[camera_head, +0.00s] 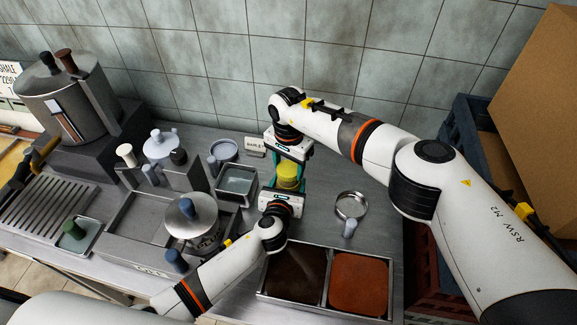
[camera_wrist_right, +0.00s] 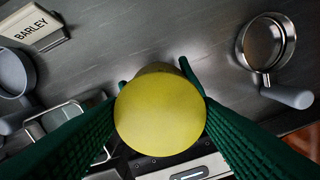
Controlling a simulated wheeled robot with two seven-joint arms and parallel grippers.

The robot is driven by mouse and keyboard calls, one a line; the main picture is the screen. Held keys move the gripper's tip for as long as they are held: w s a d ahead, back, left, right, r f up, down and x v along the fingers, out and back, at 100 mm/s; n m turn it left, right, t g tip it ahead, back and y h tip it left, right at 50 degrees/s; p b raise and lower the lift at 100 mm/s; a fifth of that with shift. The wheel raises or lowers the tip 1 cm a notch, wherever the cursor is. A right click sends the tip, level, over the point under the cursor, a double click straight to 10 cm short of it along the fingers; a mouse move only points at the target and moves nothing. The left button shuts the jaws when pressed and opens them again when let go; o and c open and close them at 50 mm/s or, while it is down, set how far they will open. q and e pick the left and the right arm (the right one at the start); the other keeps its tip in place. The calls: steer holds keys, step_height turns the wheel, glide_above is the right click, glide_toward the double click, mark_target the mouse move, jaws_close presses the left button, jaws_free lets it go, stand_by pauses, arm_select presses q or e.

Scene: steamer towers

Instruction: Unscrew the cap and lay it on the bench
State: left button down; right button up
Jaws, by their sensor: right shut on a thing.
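The yellow round cap (camera_head: 290,169) is between my two grippers over the bench, and it also fills the middle of the right wrist view (camera_wrist_right: 160,115). My right gripper (camera_head: 291,160) points down from above, with its green fingers shut on the cap's sides. Part of a darker yellow body (camera_wrist_right: 156,67) shows just behind the cap; most of it is hidden, and I cannot tell whether the cap is apart from it. My left gripper (camera_head: 288,184) comes from the front, its fingers on either side of the yellow body below the cap. It appears shut on that body.
On the steel bench (camera_head: 340,175), a round strainer (camera_head: 351,206) lies to the right and two filled pans (camera_head: 359,281) stand in front. A grey tub (camera_head: 237,182), a lidded pot (camera_head: 188,214) and a BARLEY sign (camera_wrist_right: 38,31) stand left. Bare bench lies around the strainer.

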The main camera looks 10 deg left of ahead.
mark_target(289, 168)
steer(key=shift+r, duration=2)
arm_select(q)
steer(key=shift+c, duration=1.2)
jaws_free()
